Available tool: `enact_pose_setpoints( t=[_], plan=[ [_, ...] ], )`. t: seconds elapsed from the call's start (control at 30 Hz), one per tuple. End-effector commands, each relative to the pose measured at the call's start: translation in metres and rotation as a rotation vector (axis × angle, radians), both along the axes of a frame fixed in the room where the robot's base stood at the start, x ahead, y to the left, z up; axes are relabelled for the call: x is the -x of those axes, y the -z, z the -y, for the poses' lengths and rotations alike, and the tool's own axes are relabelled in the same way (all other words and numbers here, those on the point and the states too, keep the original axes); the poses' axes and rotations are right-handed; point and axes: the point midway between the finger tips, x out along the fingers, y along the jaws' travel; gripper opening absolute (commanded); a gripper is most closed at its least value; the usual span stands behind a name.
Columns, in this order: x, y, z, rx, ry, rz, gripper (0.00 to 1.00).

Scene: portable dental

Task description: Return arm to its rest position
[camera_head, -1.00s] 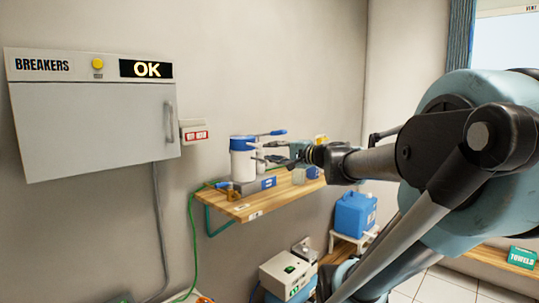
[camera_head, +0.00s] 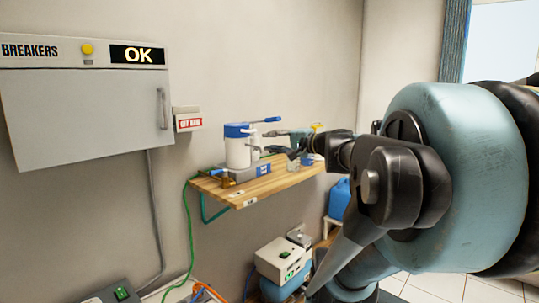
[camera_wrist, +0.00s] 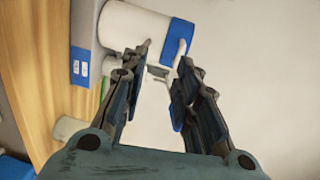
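My gripper (camera_head: 284,136) is over the wooden wall shelf, just right of a white canister with a blue top (camera_head: 238,148) in the head view. In the wrist view its two fingers (camera_wrist: 164,60) stand apart, with nothing clearly held between them. The canister (camera_wrist: 130,25) lies beyond the fingertips there. A small grey part shows between the fingers, but I cannot tell what it belongs to. My arm is bent, and its large joints fill the right of the head view.
The wooden shelf (camera_head: 235,196) carries the canister and several small items near my gripper. A grey breaker box (camera_head: 85,110) reading "OK" hangs at the left. Below the shelf are a white device (camera_head: 283,261) and a blue container (camera_head: 340,198), partly hidden by my arm.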

Motion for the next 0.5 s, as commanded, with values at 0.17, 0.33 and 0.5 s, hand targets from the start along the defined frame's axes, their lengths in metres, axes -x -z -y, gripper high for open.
enact_pose_setpoints(
  t=[0.17, 0.33, 0.5],
  plan=[
    [0.024, 0.048, -0.009, 0.177, -0.071, -0.031, 0.29],
    [0.057, 0.113, -0.007, 0.424, -0.163, -0.083, 0.29],
    [0.091, 0.174, 0.011, 0.669, -0.250, -0.145, 0.29]
  ],
)
